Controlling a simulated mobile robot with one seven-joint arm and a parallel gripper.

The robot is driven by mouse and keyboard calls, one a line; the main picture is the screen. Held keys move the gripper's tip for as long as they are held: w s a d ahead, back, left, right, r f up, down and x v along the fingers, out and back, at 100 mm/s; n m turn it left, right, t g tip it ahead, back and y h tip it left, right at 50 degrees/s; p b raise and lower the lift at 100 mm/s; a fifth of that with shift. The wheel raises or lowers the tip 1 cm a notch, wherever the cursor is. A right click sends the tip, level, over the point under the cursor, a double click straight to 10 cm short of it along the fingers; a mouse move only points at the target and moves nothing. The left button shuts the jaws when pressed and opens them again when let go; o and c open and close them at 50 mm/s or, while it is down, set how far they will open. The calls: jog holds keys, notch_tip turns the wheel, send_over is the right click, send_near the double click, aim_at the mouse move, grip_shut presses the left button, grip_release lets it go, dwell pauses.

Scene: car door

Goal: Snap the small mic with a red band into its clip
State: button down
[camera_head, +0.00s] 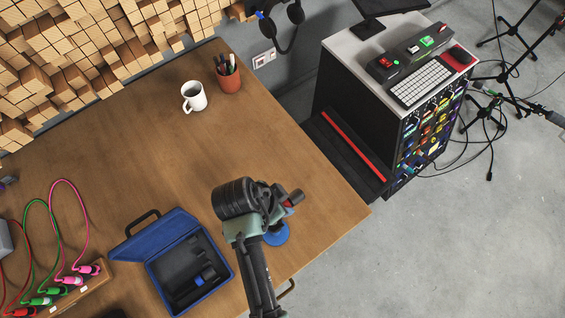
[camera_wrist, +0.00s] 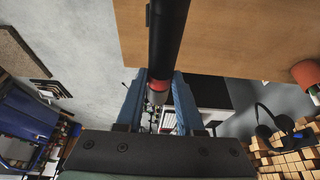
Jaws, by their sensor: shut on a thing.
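The small mic with a red band shows in the wrist view as a dark shaft (camera_wrist: 168,38), with the red band and a grey end between my fingers. My gripper (camera_wrist: 158,88) is shut on it near the band. In the head view a bit of red on the mic (camera_head: 290,204) shows beside my gripper (camera_head: 281,201), above the table's right part. A round blue base (camera_head: 277,234) stands on the table just below, partly behind my arm. I cannot make out the clip; my wrist and gripper may hide it.
An open blue case (camera_head: 163,246) with black foam and a blue-banded item lies left of my arm. A white mug (camera_head: 193,98) and a brown pen cup (camera_head: 229,79) stand at the back. Coloured cables (camera_head: 57,195) are at the far left. The table middle is clear.

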jog(key=shift+w, duration=0.35)
jog(key=shift+s+r, duration=0.35)
jog(key=shift+s, duration=0.1)
jog(key=shift+f, duration=0.1)
jog(key=shift+w, duration=0.15)
jog(key=shift+f+b, duration=0.45)
jog(key=shift+f, duration=0.35)
jog(key=shift+f+b, duration=1.5)
jog(key=shift+f, duration=0.6)
jog(key=shift+f+b, duration=0.95)
jog(key=shift+f, duration=1)
jog(key=shift+c, duration=2.2)
grip_release()
